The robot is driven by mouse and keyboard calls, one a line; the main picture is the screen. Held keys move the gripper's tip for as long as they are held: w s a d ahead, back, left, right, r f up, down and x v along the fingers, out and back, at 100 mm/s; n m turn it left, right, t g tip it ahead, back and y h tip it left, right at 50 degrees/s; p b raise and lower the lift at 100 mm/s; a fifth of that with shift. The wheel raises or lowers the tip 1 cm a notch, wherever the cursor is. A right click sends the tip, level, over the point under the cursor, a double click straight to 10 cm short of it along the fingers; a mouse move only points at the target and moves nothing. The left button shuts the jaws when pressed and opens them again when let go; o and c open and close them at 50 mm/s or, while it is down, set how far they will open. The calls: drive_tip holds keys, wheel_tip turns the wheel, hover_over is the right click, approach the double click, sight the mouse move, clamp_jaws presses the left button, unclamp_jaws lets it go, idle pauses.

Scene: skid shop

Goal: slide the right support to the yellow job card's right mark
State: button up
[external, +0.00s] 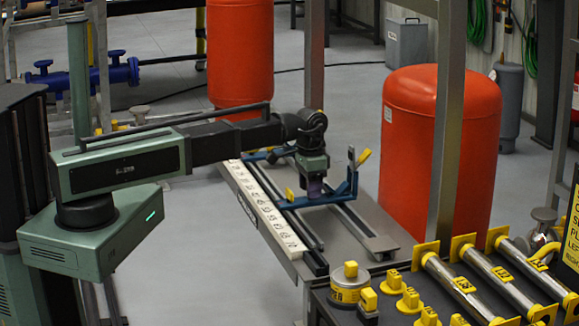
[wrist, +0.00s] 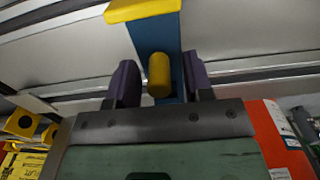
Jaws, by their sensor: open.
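A blue support (external: 325,197) with upright ends lies across the rails of the bench in the external view; I take it for the right support. Its yellow pointer (external: 290,194) is beside the white numbered scale (external: 262,205). My gripper (external: 314,190) is low over this support. In the wrist view, the purple fingers stand apart on either side of a yellow knob (wrist: 158,75) on the blue bar (wrist: 153,35). I cannot tell whether they touch it. The yellow job card (external: 571,235) is cut off at the right edge; its marks are unreadable.
Another blue support (external: 262,155) is farther back, partly behind my arm. A red tank (external: 440,140) stands close to the bench's right side. A grey post (external: 447,130) rises in front of it. Yellow-ended pipes (external: 465,285) and small yellow parts (external: 395,282) cover the front table.

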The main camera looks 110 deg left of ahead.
wheel_tip(320, 180, up, 6)
drive_tip(key=p, duration=0.5)
drive_tip(key=shift+r+p, duration=0.25)
drive_tip(key=shift+p, duration=0.1)
drive_tip(key=shift+f, duration=0.15)
drive_tip(key=shift+s+d, duration=0.1)
drive_tip(key=shift+n, duration=0.4)
drive_tip(key=d, duration=0.2)
drive_tip(key=s+d, duration=0.1)
drive_tip(key=shift+s+d, duration=0.15)
drive_tip(key=shift+d, duration=0.25)
drive_tip(key=w+d+m, duration=0.1)
drive_tip(key=d+m, duration=0.6)
drive_tip(key=d, duration=3.4)
drive_tip(key=shift+w+d+m, duration=0.25)
drive_tip(key=shift+d+m, duration=0.05)
drive_tip(key=shift+m, duration=0.1)
drive_tip(key=shift+c, duration=0.5)
